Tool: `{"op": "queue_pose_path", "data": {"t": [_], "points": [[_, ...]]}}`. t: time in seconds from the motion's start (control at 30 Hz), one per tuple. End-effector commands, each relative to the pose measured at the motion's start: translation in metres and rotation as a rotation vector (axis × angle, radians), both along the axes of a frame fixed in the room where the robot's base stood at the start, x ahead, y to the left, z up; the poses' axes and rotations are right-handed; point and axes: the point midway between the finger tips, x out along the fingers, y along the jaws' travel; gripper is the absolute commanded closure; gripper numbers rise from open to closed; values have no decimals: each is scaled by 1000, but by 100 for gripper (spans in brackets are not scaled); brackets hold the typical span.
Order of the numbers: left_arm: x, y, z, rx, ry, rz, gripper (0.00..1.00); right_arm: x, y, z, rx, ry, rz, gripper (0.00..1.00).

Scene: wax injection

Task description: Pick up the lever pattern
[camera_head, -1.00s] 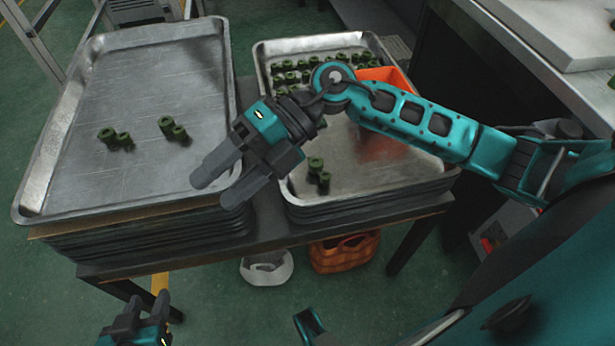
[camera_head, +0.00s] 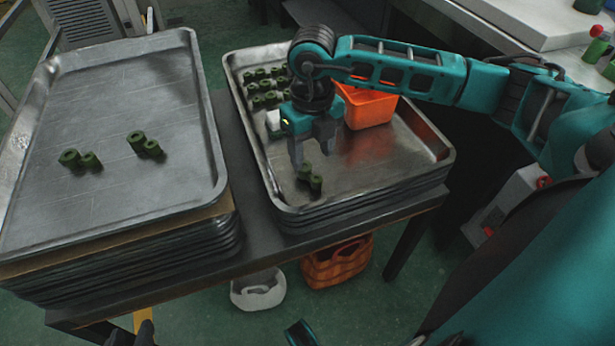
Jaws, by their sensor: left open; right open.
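A green lever pattern (camera_head: 316,182), made of small joined cylinders, stands near the front of the right tray (camera_head: 372,172). My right gripper (camera_head: 312,160) points down just above and around it, open, its fingers apart; whether they touch the pattern cannot be told. More green lever patterns (camera_head: 262,99) stand in the back left of that tray, partly hidden by my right arm.
An orange bin (camera_head: 368,108) stands in the right tray, right of my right gripper. Both trays top stacks on a dark table (camera_head: 262,222). A white container (camera_head: 258,290) and an orange basket (camera_head: 337,262) are below. Most of the left tray is bare.

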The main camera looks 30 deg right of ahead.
Motion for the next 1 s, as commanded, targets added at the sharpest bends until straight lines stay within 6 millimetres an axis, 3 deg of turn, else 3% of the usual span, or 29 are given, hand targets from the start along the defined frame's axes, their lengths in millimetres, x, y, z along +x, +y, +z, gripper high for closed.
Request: {"op": "queue_pose_path", "data": {"t": [0.23,0.5,0.77,1.0], "points": [[-1,-2,-6,-7,2,5,57,-1,2,-17,2,2,2,43],[-1,-2,-18,-8,8,4,57,-3,4,-56,2,2,1,43],[0,-3,-14,-9,6,3,57,-2,4,-58,3,0,1,43],[2,-2,-12,-7,1,1,57,-2,4,-58,3,0,1,66]]}}
